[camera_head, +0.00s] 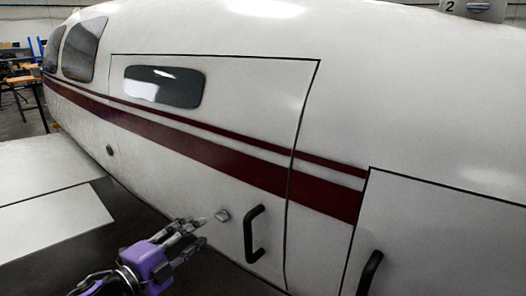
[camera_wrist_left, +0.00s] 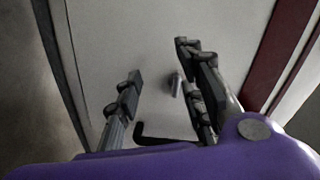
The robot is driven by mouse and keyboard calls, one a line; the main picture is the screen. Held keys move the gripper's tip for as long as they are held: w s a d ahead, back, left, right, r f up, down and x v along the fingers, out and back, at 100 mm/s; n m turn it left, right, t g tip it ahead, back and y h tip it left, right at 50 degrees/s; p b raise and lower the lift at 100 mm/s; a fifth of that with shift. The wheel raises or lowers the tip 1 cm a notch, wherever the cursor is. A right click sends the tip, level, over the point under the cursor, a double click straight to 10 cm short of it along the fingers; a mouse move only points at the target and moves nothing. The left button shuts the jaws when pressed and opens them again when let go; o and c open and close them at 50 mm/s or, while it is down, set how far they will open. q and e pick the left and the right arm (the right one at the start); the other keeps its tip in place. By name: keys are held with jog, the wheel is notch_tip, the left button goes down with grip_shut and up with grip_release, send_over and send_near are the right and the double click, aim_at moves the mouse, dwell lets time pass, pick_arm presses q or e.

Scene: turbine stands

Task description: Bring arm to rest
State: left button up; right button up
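My left gripper (camera_head: 192,232) comes in from the lower left in the head view, purple at the wrist with grey fingers. Its fingers are apart and empty, beside a small grey latch knob (camera_head: 222,215) on the aircraft's side. A black bar handle (camera_head: 254,234) is on the door to the right of the knob. In the left wrist view the open fingers (camera_wrist_left: 158,82) face the white panel. The knob (camera_wrist_left: 175,84) shows between them and the black handle (camera_wrist_left: 165,136) lies below, partly hidden. My right gripper is not in view.
The white aircraft fuselage (camera_head: 230,110) with dark red stripes fills most of the head view. A wing (camera_head: 50,200) extends at the left. A second black handle (camera_head: 369,273) is at the lower right. A workbench (camera_head: 24,85) stands far back left.

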pick_arm(q)
jog(key=s+a+f+n+g+y, duration=0.1)
jog(key=s+f+n+y, duration=0.1)
jog(key=s+f+n, duration=0.35)
jog(key=s+a+f+n+y, duration=0.1)
jog(key=s+f+n+y, duration=0.15)
jog(key=f, duration=0.65)
jog(key=s+f+n+g+y, duration=0.1)
jog(key=s+f+n+y, duration=0.1)
jog(key=s+f+n, duration=0.45)
jog(key=s+d+f+n+g+y, duration=0.1)
jog(key=s+f+n+g, duration=0.1)
jog(key=s+f, duration=0.5)
jog(key=s+d+f+n+g+y+p, duration=0.1)
jog(key=s+f, duration=0.6)
jog(key=s, duration=0.7)
jog(key=n+g, duration=0.1)
jog(key=n, duration=0.1)
jog(key=shift+d+f+n+g, duration=0.2)
jog(key=shift+f+n+g, duration=0.1)
jog(key=shift+f+n, duration=0.05)
